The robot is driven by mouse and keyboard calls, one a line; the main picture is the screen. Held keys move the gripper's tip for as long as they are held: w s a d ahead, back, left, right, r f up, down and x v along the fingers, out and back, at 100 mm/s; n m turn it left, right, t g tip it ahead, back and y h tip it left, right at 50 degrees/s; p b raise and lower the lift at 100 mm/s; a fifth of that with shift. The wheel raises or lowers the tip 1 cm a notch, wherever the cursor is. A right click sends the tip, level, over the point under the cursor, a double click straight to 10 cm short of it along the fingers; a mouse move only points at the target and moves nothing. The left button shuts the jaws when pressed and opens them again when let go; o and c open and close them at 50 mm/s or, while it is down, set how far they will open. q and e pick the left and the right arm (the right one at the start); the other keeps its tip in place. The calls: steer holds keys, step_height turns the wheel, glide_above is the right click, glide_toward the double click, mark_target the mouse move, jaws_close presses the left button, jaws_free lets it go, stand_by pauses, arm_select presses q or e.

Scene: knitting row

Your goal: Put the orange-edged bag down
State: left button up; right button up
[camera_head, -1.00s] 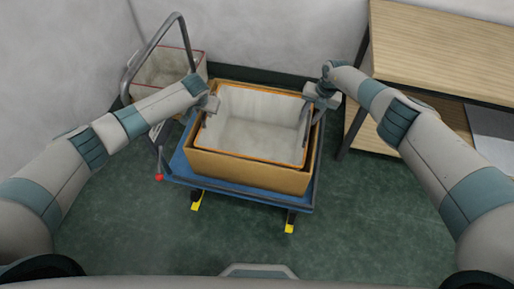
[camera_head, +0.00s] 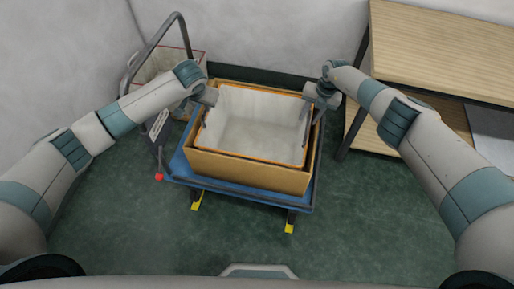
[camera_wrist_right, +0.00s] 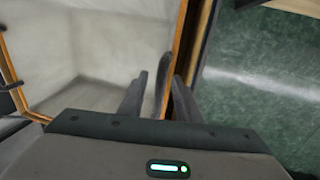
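The orange-edged bag (camera_head: 254,133) is pale and open at the top. It sits inside a brown box (camera_head: 245,173) on a blue trolley (camera_head: 180,166); its orange edge (camera_wrist_right: 180,45) also shows in the right wrist view. My right gripper (camera_head: 313,118) is at the bag's right rim. In the right wrist view its fingers (camera_wrist_right: 163,92) stand apart, with a dark handle strap (camera_wrist_right: 163,78) between them and gaps visible. My left gripper (camera_head: 204,115) is at the bag's left rim; its fingers are too small to tell their state.
The trolley's grey push handle (camera_head: 150,50) rises at the left, with a red-edged bag (camera_head: 160,64) behind it. A wooden shelf table (camera_head: 445,50) stands at the right. Walls close off the back and left. Green floor (camera_head: 375,215) is clear in front.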

step_height(320, 180, up, 12)
steer(key=d, duration=0.2)
steer(key=shift+s+d+f, duration=0.15)
steer(key=shift+s, duration=0.05)
stand_by(0.5)
stand_by(0.5)
